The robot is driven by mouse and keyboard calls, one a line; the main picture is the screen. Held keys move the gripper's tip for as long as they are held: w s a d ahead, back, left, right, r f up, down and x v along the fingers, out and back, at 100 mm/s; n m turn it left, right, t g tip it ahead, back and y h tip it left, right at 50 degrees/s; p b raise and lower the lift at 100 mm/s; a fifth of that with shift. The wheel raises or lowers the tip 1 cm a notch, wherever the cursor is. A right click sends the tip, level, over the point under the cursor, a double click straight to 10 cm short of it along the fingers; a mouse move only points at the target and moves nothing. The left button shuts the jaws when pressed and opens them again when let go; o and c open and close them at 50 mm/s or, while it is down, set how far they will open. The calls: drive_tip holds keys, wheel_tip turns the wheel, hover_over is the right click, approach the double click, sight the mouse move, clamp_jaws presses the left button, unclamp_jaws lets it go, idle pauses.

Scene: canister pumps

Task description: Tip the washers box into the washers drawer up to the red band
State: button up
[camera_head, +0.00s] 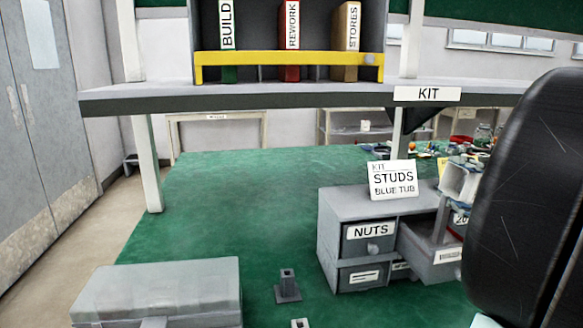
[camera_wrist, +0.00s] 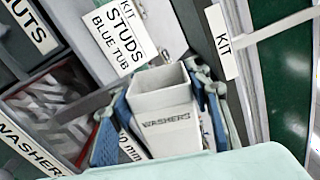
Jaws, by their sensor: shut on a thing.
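The white washers box (camera_wrist: 165,110), labelled WASHERS, is held between the blue pads of my gripper (camera_wrist: 162,118) in the wrist view. Its open mouth shows a grey inside, and I cannot make out any washers in it. In the head view the box (camera_head: 457,183) is tilted above the pulled-out washers drawer (camera_head: 428,258), partly hidden behind my black arm link. In the wrist view the drawer front, labelled WASHERS (camera_wrist: 28,147), is at the lower left, with red marks on the inside. How full the drawer is, I cannot tell.
The grey cabinet (camera_head: 340,205) has a shut NUTS drawer (camera_head: 368,236) and a card (camera_head: 393,179) reading STUDS BLUE TUB on top. A grey case (camera_head: 160,292) and a small grey stand (camera_head: 287,287) are on the green bench (camera_head: 240,215). Small parts clutter the back right. A KIT shelf (camera_head: 250,95) spans above.

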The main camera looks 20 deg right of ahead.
idle(0.5)
drive_tip(key=m+p, duration=0.2)
drive_tip(key=p, duration=0.1)
drive_tip(key=shift+d+r+m, duration=0.3)
drive_tip(key=shift+m, duration=0.1)
drive_tip(key=m+p, duration=0.2)
drive_tip(key=m, duration=0.1)
drive_tip(key=shift+d+f, duration=0.15)
drive_tip(key=shift+d, duration=0.15)
drive_tip(key=r+m+p, duration=0.1)
drive_tip(key=m+p, duration=0.1)
drive_tip(key=p, duration=0.2)
drive_tip(key=shift+r+p, duration=0.2)
drive_tip(key=shift+p, duration=0.1)
drive_tip(key=r+m+p, duration=0.1)
drive_tip(key=p, duration=0.2)
drive_tip(key=m+p, duration=0.2)
drive_tip(key=p, duration=0.1)
drive_tip(key=shift+s+d+r, duration=0.1)
drive_tip(key=shift+d+r, duration=0.1)
drive_tip(key=shift+r, duration=0.15)
drive_tip(key=m+p, duration=0.1)
drive_tip(key=p, duration=0.1)
drive_tip(key=r+m+p, duration=0.1)
drive_tip(key=m+p, duration=0.1)
drive_tip(key=shift+a, duration=0.1)
drive_tip(key=shift+m+p, duration=1)
drive_tip(key=shift+p, duration=0.05)
drive_tip(key=shift+f, duration=0.1)
